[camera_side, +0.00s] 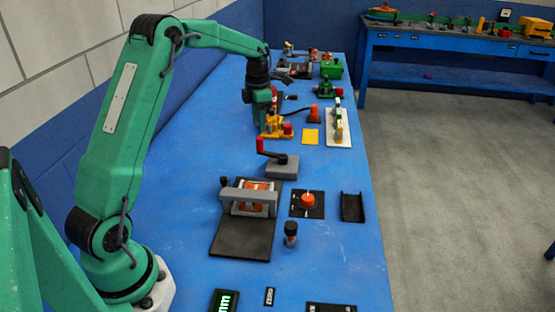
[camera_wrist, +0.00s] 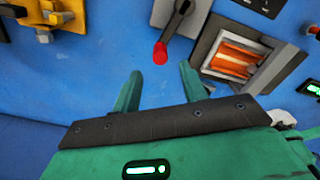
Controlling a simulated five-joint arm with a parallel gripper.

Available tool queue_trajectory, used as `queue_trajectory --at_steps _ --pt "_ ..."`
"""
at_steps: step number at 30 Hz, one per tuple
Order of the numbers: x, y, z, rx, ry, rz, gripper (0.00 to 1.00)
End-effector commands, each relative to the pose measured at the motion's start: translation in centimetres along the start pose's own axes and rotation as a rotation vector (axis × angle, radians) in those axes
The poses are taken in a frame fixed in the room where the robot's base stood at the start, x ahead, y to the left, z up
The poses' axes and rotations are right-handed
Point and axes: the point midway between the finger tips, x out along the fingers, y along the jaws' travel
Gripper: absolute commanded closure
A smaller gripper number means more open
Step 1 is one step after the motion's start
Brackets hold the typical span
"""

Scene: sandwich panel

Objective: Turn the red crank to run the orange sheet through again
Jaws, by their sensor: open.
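The red crank handle (camera_side: 260,145) stands upright at the end of a black arm on a grey block (camera_side: 283,170). In the wrist view the red handle (camera_wrist: 160,53) lies just beyond my open fingertips, near the middle of the gap and not between them. My gripper (camera_wrist: 158,78) is empty. In the side view my gripper (camera_side: 264,112) is behind the crank, above the blue bench; its fingertips are hard to make out. The orange sheet (camera_side: 256,186) lies in the grey roller frame (camera_side: 262,208); it also shows in the wrist view (camera_wrist: 236,60).
A yellow fixture (camera_side: 272,130) is close by my gripper. A black plate with a red knob (camera_side: 308,198), a black tray (camera_side: 352,208) and a black-capped bottle (camera_side: 291,233) stand right of the roller frame. The bench (camera_side: 180,200) is clear to the left.

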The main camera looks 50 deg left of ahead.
Motion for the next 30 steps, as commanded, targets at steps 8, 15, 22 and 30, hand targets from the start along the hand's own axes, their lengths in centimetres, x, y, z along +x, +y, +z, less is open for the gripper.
queue_trajectory --at_steps 8,15,22,30 --pt "0.2 -0.1 0.0 0.351 0.000 -0.001 0.57" --pt "0.2 -0.1 0.1 0.490 0.001 -0.001 0.57" --pt "0.3 -0.1 0.1 0.501 0.001 -0.001 0.57" --pt "1.9 -0.1 0.0 0.499 0.002 -0.003 0.57"
